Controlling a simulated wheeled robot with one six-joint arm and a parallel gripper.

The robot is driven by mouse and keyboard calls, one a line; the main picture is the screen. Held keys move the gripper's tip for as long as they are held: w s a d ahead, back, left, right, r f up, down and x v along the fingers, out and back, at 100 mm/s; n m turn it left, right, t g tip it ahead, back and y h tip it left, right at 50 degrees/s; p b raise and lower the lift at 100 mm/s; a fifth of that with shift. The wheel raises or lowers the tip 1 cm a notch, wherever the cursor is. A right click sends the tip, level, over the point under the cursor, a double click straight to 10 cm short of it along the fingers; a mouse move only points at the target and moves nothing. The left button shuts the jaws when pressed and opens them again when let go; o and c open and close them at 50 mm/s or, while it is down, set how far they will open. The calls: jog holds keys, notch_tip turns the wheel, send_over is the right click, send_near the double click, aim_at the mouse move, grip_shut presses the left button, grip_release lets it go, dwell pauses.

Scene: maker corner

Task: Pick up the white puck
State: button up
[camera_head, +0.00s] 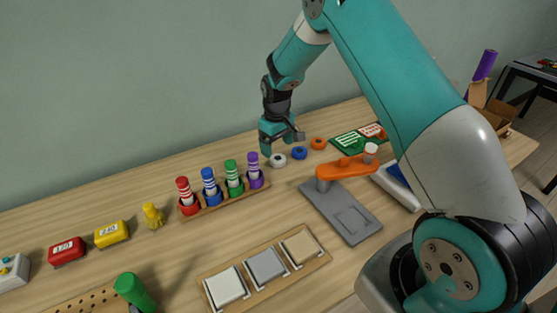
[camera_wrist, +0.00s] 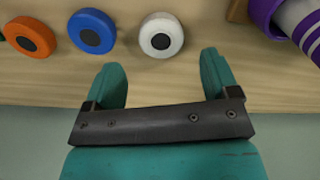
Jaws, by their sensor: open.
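The white puck (camera_head: 278,160) lies flat on the wooden table, at the left end of a row with a blue puck (camera_head: 299,153) and an orange puck (camera_head: 319,143). It has a dark round centre. In the wrist view the white puck (camera_wrist: 161,35) sits just beyond the fingertips, between their lines. The blue puck (camera_wrist: 93,31) and orange puck (camera_wrist: 29,36) are to its left there. My gripper (camera_wrist: 160,72) is open and empty, its two teal fingers apart. In the head view my gripper (camera_head: 281,139) hangs close above and behind the white puck.
A wooden rack (camera_head: 225,200) with red, blue, green and purple striped cylinders stands left of the puck; the purple one (camera_wrist: 297,22) is near my right finger in the wrist view. An orange lever on a grey base (camera_head: 341,212) and a green board (camera_head: 350,143) lie to the right.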

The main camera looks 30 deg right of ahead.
aim_at(277, 157)
notch_tip(277, 157, down, 4)
jog(key=shift+a+f, duration=0.1)
jog(key=shift+f, duration=0.15)
jog(key=c, duration=1)
jog(key=shift+r, duration=0.1)
